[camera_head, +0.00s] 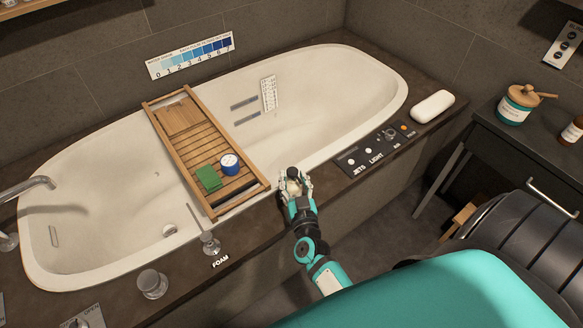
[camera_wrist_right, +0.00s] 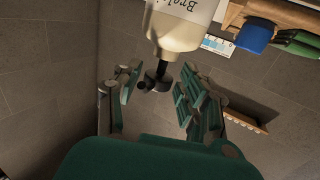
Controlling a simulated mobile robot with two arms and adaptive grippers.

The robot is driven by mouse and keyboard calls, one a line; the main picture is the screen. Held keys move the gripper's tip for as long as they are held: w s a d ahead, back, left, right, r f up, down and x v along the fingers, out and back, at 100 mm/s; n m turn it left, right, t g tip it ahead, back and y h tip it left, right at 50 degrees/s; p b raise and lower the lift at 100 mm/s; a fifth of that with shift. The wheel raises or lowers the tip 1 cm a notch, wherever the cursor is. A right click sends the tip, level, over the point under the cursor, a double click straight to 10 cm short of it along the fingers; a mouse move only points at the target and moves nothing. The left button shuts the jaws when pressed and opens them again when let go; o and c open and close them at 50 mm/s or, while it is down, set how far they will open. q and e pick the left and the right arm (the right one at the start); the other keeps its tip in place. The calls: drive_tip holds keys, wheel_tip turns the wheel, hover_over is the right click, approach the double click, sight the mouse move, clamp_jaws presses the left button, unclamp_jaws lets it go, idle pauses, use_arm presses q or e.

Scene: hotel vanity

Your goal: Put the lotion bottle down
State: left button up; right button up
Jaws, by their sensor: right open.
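The lotion bottle, cream with a dark pump top and printed lettering, shows upside down in the right wrist view (camera_wrist_right: 182,28). In the head view a small pale part of it (camera_head: 293,186) shows between the fingers, at the tub's front ledge. My right gripper (camera_head: 296,184) is open; in the wrist view its fingers (camera_wrist_right: 160,88) stand apart on either side of the dark pump. Gaps show between the pump and the fingers. The bottle's base is hidden, so I cannot tell its contact with the ledge. My left gripper is not in view.
A wooden bath tray (camera_head: 168,137) spans the tub, carrying a blue-and-white round container (camera_head: 229,164) and a green block (camera_head: 208,179). The control panel (camera_head: 372,152) and a white pillow-like object (camera_head: 432,106) lie to the right. Chrome knobs (camera_head: 152,283) stand on the ledge's left.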

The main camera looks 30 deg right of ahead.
drive_tip(key=p+v, duration=0.2)
drive_tip(key=v, duration=0.6)
drive_tip(key=s+a+f+n+g+y, duration=0.1)
drive_tip(key=a+f, duration=0.1)
drive_tip(key=f, duration=0.2)
drive_tip(key=s+a+f+n+g+y, duration=0.1)
drive_tip(key=a+f+y, duration=0.1)
drive_tip(key=f, duration=0.2)
drive_tip(key=s+a+f+n+y, duration=0.1)
drive_tip(key=f, duration=0.3)
drive_tip(key=shift+a+f+g+y, duration=0.4)
drive_tip(key=s+a+f+n+g+y, duration=0.2)
drive_tip(key=s+a+f+g+y, duration=0.15)
drive_tip(key=s+f, duration=0.75)
drive_tip(key=s+d+f+n+g+h, duration=0.1)
drive_tip(key=s+d+f+g, duration=0.2)
drive_tip(key=s+f, duration=0.4)
drive_tip(key=s+d+f+g+h, duration=0.1)
drive_tip(key=s+d+f+g, duration=0.2)
drive_tip(key=s, duration=1)
wheel_tip(320, 180, down, 4)
drive_tip(key=g, duration=0.3)
drive_tip(key=shift+d+n, duration=0.4)
drive_tip(key=shift+r, duration=0.1)
